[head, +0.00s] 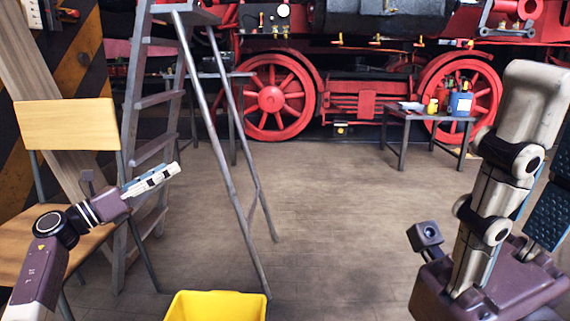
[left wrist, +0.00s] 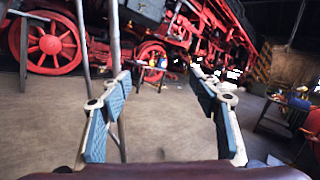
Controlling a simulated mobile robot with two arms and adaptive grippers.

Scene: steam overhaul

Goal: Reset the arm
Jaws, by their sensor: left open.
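My left gripper (head: 176,169) reaches in from the left in the head view, in front of the wooden chair and the ladder. In the left wrist view (left wrist: 160,75) its two fingers with blue pads stand wide apart, with nothing between them. Blue ridged pads (head: 547,216) at the right edge seem to belong to my right gripper. They are partly cut off by the frame, so its opening cannot be judged.
A wooden chair (head: 66,125) and a grey stepladder (head: 215,110) stand at the left. A yellow bin (head: 217,306) is at the bottom. A small table (head: 437,115) with bottles stands before the red-wheeled locomotive (head: 365,75). The middle floor is clear.

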